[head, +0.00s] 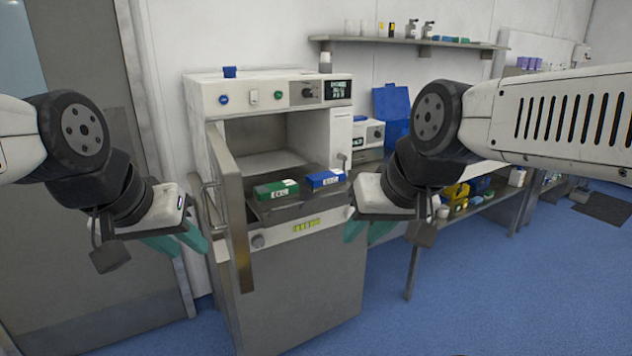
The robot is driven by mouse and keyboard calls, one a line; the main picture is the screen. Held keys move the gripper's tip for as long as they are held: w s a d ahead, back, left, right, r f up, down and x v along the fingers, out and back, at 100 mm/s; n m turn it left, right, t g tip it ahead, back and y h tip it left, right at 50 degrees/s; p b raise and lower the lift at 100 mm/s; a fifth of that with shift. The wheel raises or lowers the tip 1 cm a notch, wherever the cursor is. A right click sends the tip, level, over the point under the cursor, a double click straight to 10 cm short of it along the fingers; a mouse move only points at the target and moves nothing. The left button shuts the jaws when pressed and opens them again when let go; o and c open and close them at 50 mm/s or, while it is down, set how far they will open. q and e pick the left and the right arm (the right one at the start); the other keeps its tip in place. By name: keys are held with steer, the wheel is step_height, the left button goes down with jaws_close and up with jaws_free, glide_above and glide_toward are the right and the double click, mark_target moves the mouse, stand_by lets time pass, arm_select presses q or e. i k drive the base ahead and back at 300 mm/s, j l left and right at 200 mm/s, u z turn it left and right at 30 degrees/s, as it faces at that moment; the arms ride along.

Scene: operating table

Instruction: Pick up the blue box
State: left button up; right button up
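The blue box (325,179), with a white label, lies on a grey tray (290,209) at the opening of a white and grey cabinet machine. A green box (276,189) with a white label lies to its left on the same tray. My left gripper (186,245) is left of the machine's open door, apart from both boxes; its green fingers look spread. My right gripper (367,232) is right of and below the blue box, nearer to me; its green fingers look spread with nothing between them.
The machine's open door (230,205) stands between my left gripper and the tray. A small blue item (230,72) sits on the machine's top. A bench at right holds a yellow bin (456,196). A wall shelf (410,41) holds bottles.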

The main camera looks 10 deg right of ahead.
mark_target(326, 180)
steer(key=i+l+z, duration=0.15)
steer(key=l, duration=0.25)
steer(key=i+l+u, duration=0.15)
steer(key=i+l, duration=0.5)
steer(key=i, duration=0.15)
steer(key=i+u, duration=0.15)
steer(key=i, duration=0.2)
